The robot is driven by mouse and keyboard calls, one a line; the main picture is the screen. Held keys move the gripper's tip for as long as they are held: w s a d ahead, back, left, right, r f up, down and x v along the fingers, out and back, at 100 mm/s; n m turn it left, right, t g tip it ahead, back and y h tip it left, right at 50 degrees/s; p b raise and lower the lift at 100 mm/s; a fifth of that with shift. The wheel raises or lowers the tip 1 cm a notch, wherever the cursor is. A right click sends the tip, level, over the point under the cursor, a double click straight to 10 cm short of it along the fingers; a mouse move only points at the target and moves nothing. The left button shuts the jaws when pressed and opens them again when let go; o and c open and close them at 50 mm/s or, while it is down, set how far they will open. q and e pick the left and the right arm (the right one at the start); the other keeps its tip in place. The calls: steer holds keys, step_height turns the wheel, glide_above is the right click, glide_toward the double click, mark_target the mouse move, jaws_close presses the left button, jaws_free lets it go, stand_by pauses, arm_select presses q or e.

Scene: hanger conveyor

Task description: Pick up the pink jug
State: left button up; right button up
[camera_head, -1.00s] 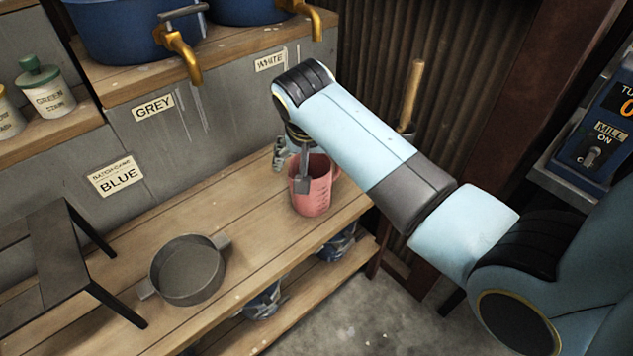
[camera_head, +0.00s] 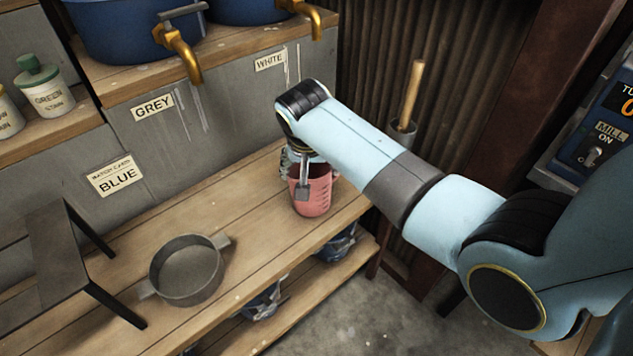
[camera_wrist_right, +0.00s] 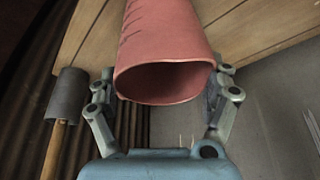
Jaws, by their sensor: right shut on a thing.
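The pink jug (camera_head: 313,196) stands upright on the wooden bench at its right part, below the WHITE label. My right gripper (camera_head: 303,185) is at the jug's upper part, partly covering its rim. In the right wrist view my right gripper (camera_wrist_right: 165,95) has one finger on each side of the jug (camera_wrist_right: 165,50), shut on it, with the open mouth facing the camera. The far finger is largely hidden in the head view. My left gripper does not show.
A grey round pan (camera_head: 188,271) and a black metal stand (camera_head: 62,262) are on the bench to the left. Blue pots (camera_head: 125,40) with brass taps are on the raised shelf behind. A holder with a wooden handle (camera_head: 411,95) is behind my right arm.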

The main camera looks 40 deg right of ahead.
steer(key=shift+c, duration=1.1)
